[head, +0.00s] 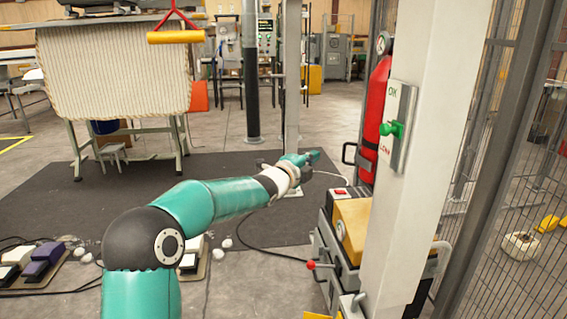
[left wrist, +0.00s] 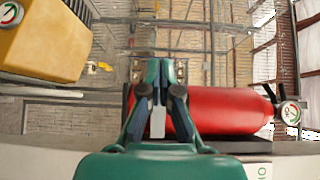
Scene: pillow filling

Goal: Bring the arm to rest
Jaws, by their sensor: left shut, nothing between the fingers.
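My left arm comes in from the bottom left of the head view and reaches across the middle, held out over the floor. The red extinguisher (left wrist: 225,112) lies across the picture behind the fingers there; I cannot tell the exact gap. My right gripper is in neither view.
A machine with a yellow block (head: 352,222) sits below. Foot pedals (head: 42,260) lie bottom left. Dark mat (head: 60,205) is mostly clear.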

